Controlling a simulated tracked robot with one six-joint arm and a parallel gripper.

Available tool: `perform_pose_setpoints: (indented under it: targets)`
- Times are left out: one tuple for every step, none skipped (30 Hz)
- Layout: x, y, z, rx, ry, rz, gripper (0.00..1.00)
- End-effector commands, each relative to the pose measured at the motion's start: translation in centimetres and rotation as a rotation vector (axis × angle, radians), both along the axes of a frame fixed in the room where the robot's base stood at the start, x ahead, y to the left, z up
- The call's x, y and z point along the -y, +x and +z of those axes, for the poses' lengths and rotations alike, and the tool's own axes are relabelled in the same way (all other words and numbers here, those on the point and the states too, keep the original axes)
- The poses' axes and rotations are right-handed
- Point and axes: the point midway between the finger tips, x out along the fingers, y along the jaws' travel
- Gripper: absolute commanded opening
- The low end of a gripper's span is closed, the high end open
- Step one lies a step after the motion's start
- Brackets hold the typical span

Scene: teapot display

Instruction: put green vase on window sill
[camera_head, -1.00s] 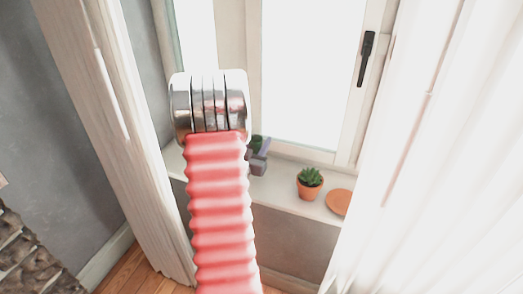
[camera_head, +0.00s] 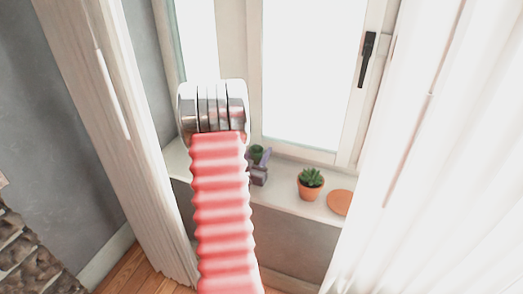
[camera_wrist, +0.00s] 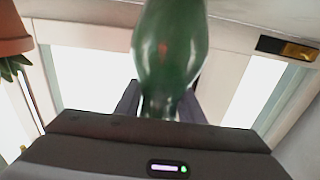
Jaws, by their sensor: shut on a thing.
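The green vase (camera_wrist: 172,50) fills the top middle of the wrist view, with its narrow part between the dark fingers of my gripper (camera_wrist: 160,103). Its far end is cut off by the frame. In the head view, a small dark green part of the vase (camera_head: 257,152) shows beside my gripper (camera_head: 259,174), just right of my red arm. My gripper is shut on the vase, over the left part of the window sill (camera_head: 285,197). I cannot tell whether the vase touches the sill.
A small succulent in a terracotta pot (camera_head: 311,187) stands on the sill right of my gripper. An orange saucer (camera_head: 340,203) lies farther right. The window (camera_head: 310,70) is behind, with curtains on the left (camera_head: 115,130) and right (camera_head: 440,150).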

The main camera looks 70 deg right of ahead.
Motion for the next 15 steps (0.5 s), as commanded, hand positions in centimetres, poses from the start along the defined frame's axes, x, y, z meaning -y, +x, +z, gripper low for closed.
perform_pose_setpoints:
  targets:
    - [0.02, 0.03, 0.08, 0.001, -0.002, 0.000, 0.04]
    - [0.01, 0.03, 0.08, 0.000, -0.002, 0.000, 0.04]
    - [0.01, 0.04, 0.04, 0.000, -0.001, 0.000, 0.04]
    - [0.01, 0.04, -0.02, 0.000, -0.001, 0.001, 0.04]
    - [0.01, 0.04, -0.10, 0.000, -0.001, 0.001, 0.04]
    - [0.01, 0.05, -0.20, 0.000, -0.001, 0.001, 0.04]
    - [-0.01, 0.04, -0.22, 0.000, 0.001, 0.001, 0.38]
    - [-0.01, 0.05, -0.21, 0.000, 0.000, 0.001, 0.40]
    - [-0.01, 0.05, -0.20, 0.000, 0.000, 0.001, 0.42]
    - [-0.01, 0.05, -0.20, 0.000, 0.001, 0.001, 0.45]
    - [-0.01, 0.05, -0.20, 0.000, 0.000, 0.001, 0.47]
    - [-0.01, 0.05, -0.20, 0.000, 0.000, 0.001, 0.49]
    - [0.00, 0.06, -0.20, 0.000, 0.000, 0.001, 0.52]
    - [0.00, 0.06, -0.19, 0.000, 0.000, 0.001, 0.54]
    - [0.00, 0.06, -0.19, 0.000, 0.000, 0.001, 0.54]
